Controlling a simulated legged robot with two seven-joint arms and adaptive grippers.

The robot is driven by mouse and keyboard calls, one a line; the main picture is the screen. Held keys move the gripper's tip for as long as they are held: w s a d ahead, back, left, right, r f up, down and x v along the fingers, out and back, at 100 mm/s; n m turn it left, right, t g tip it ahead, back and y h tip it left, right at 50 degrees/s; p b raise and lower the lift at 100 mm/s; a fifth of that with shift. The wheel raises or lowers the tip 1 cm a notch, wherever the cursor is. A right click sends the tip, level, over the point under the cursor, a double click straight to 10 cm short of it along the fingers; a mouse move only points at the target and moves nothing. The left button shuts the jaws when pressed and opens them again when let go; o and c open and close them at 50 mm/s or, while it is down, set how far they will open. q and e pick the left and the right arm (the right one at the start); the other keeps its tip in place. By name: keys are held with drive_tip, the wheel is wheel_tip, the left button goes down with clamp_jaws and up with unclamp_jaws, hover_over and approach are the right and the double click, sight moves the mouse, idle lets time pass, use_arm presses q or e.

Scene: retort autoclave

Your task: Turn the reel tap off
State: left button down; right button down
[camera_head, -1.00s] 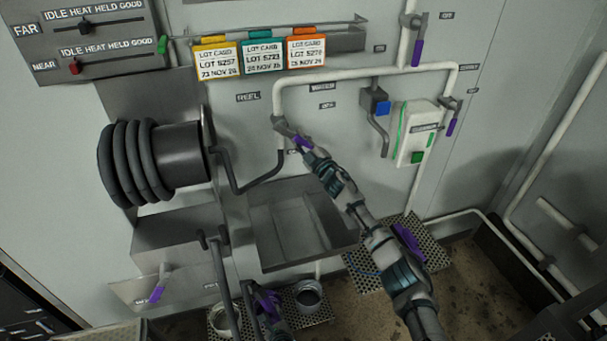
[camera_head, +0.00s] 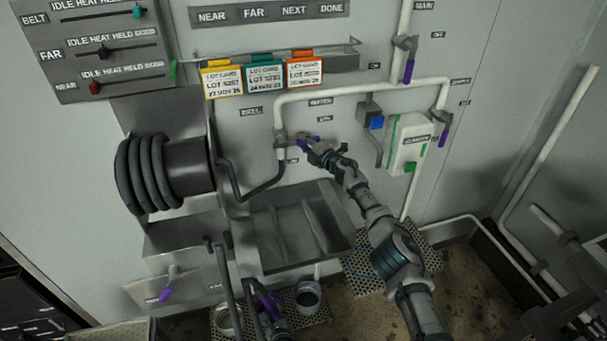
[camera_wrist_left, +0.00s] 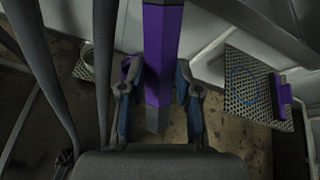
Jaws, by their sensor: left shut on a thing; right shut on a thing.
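The reel tap (camera_head: 281,138) is a grey valve on the white pipe, right of the hose reel. Its purple lever (camera_head: 301,139) points right, close to horizontal. My right gripper (camera_head: 309,141) is shut on this lever, and its fingers hide part of it. My left gripper (camera_head: 263,299) is low, in front of the floor buckets. In the left wrist view, a purple bar (camera_wrist_left: 163,50) stands between the fingers of the left gripper (camera_wrist_left: 158,88), which is shut on it.
The black hose reel (camera_head: 165,170) is at left, its hose looping to the tap. A steel tray (camera_head: 268,240) sits below the tap. Other purple-levered valves (camera_head: 408,70) are on the pipes at right. A white box (camera_head: 408,145) is right of my right arm.

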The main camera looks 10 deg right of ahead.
drive_tip(key=shift+a+f, duration=0.1)
idle(0.4)
drive_tip(key=c, duration=1.1)
unclamp_jaws()
drive_tip(key=shift+o, duration=0.7)
drive_tip(key=shift+w+a, duration=0.1)
drive_tip(key=shift+w, duration=0.15)
drive_tip(key=shift+s+d, duration=0.25)
drive_tip(key=shift+s, duration=0.05)
drive_tip(key=v, duration=1.1)
drive_tip(key=shift+s+f, duration=0.1)
drive_tip(key=shift+f, duration=0.05)
